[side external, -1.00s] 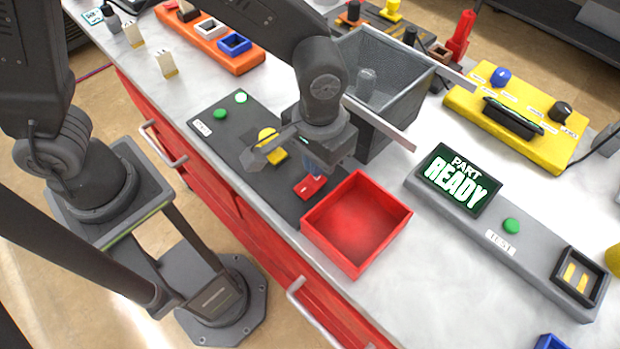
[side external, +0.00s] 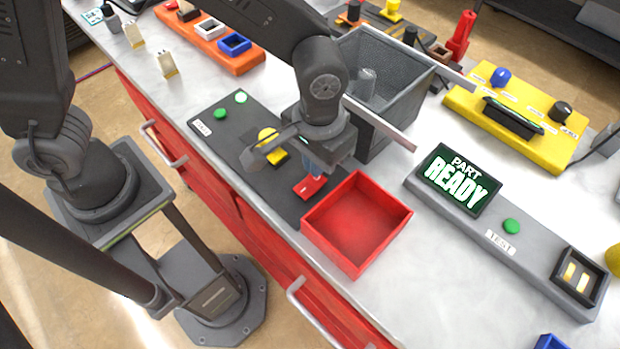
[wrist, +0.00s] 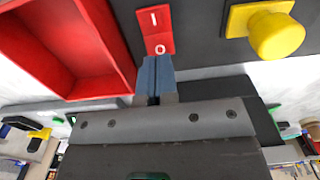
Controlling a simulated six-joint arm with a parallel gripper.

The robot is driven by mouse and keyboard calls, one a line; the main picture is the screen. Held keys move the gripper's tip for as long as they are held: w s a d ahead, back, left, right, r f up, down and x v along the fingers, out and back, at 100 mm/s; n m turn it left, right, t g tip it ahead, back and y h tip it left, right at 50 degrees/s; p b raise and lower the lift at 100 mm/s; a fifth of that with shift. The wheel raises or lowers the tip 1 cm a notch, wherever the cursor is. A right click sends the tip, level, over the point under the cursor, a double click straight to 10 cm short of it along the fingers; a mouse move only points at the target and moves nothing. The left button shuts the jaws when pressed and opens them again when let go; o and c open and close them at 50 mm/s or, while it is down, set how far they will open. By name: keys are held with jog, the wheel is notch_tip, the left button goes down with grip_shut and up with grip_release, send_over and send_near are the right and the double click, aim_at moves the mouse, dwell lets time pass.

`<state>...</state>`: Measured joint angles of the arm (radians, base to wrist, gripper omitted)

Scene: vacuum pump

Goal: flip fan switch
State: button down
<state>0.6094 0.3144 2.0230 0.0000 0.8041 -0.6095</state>
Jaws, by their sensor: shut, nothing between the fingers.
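The red rocker switch (side external: 309,187) sits on the dark panel beside the red bin. In the wrist view the switch (wrist: 156,28) shows a white "I" on its far part and an "O" on the part nearest my fingers. My gripper (side external: 314,168) points down over the switch. Its blue fingertips (wrist: 157,64) are together with nothing between them, right at the "O" end. I cannot tell whether they touch it. The gripper hides part of the panel in the side view.
A yellow knob (side external: 268,138) stands on the same panel, close to my gripper. The open red bin (side external: 345,258) is right beside the switch. A grey bin (side external: 412,100) stands behind.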

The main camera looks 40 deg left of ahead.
jog(key=shift+f, duration=1.3)
dwell(0.8)
jog(key=shift+r, duration=3.55)
jog(key=s+a+r+t, duration=0.2)
jog(key=a+r, duration=0.3)
jog(key=a, duration=0.5)
jog(key=s+a+r+t, duration=0.3)
jog(key=s+a+r, duration=0.2)
jog(key=a, duration=0.5)
jog(key=shift+s+a+r+t, duration=0.25)
jog(key=shift+s+a+t, duration=0.05)
